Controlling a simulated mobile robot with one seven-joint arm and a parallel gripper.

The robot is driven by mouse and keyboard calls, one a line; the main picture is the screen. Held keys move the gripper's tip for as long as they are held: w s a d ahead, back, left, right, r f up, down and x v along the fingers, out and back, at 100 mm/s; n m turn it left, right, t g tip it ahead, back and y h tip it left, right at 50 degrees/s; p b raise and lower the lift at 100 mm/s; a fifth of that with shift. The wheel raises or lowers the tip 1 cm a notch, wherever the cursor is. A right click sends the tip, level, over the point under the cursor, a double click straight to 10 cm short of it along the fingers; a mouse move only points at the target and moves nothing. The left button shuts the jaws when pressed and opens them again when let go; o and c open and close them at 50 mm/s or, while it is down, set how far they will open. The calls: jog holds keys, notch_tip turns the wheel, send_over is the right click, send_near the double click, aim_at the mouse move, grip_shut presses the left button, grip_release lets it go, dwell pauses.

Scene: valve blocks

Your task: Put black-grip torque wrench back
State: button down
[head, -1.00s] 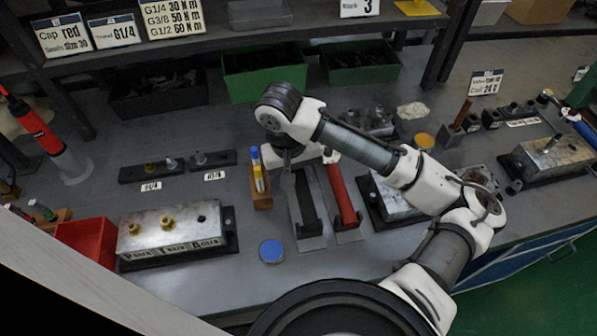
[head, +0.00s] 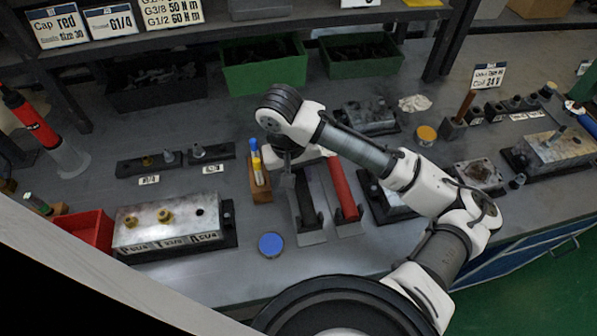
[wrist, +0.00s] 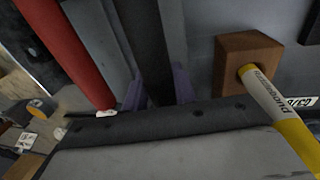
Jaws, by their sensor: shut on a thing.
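The black-grip torque wrench (head: 307,205) lies along a grey metal holder (head: 312,238) in the head view, just right of my gripper. In the wrist view its dark bar (wrist: 148,45) runs down between my two fingers. My gripper (wrist: 166,88) is shut on it; in the head view my gripper (head: 289,182) is partly hidden by my wrist. The far end of the wrench is hidden under my arm. I cannot tell whether the wrench rests fully in the holder or sits slightly above it.
The red-grip wrench (head: 342,188) lies close on the right. A wooden block (head: 260,188) with yellow and blue markers stands close on the left. A valve block (head: 165,222) and a blue cap (head: 271,244) are further left and in front. Bare bench lies in front of the holders.

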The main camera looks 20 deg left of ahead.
jog(key=c, duration=1)
grip_release()
jog(key=shift+c, duration=0.2)
notch_tip(320, 180, up, 14)
jog(key=s+a, duration=0.1)
jog(key=shift+s+a+f, duration=0.2)
jog(key=shift+s+a, duration=0.05)
jog(key=shift+a, duration=0.15)
